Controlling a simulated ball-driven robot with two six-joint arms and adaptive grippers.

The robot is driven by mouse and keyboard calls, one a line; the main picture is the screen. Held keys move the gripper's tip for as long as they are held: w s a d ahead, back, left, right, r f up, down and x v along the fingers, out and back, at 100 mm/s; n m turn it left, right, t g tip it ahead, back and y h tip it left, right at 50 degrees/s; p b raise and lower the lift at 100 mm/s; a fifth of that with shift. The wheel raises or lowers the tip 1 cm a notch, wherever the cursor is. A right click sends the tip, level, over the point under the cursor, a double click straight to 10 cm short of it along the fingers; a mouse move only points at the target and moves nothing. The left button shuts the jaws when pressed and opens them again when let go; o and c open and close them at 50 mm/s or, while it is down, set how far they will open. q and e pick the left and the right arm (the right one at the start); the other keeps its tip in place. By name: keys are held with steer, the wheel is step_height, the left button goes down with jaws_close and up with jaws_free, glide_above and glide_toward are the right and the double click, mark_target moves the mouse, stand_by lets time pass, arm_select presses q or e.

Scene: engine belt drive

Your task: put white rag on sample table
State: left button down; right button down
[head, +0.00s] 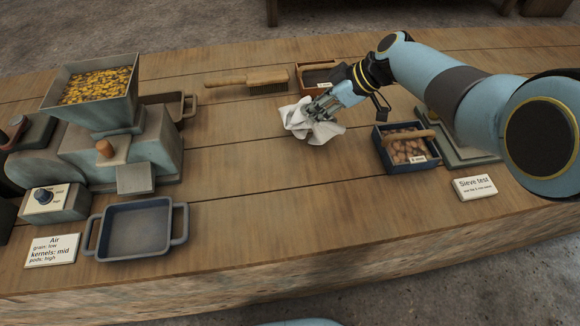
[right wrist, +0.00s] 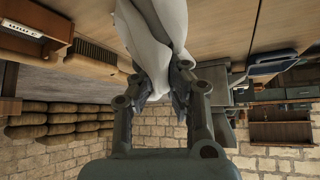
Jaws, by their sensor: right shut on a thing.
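The white rag (head: 312,122) is crumpled and hangs in my right gripper (head: 328,102) over the middle of the wooden table (head: 270,180). In the right wrist view the rag (right wrist: 152,40) is pinched between the fingers of my right gripper (right wrist: 158,84), with its folds spreading away from them. I cannot tell whether its lower edge touches the table top. Whether this table is the sample table is not shown by any label. My left gripper is not in view.
Left stand a machine with a kernel-filled hopper (head: 98,84) and an empty blue tray (head: 136,230). A brush (head: 262,79) lies behind the rag. A blue box of brown pieces (head: 404,148) and a "Sieve test" card (head: 475,187) stand right. The front middle is clear.

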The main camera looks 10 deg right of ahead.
steer(key=s+a+f, duration=0.1)
steer(key=s, duration=0.1)
steer(key=s+a+f, duration=0.1)
steer(key=s+a, duration=0.1)
steer(key=s+a+f, duration=0.1)
steer(key=s, duration=0.1)
steer(key=shift+s+a+f, duration=0.15)
steer(key=shift+a+f, duration=0.05)
steer(key=shift+f, duration=0.05)
steer(key=s+a+f, duration=0.1)
steer(key=s+f, duration=0.1)
steer(key=s+a+f, duration=0.4)
steer(key=s, duration=0.1)
steer(key=shift+f, duration=0.2)
steer(key=c, duration=1.1)
jaws_free()
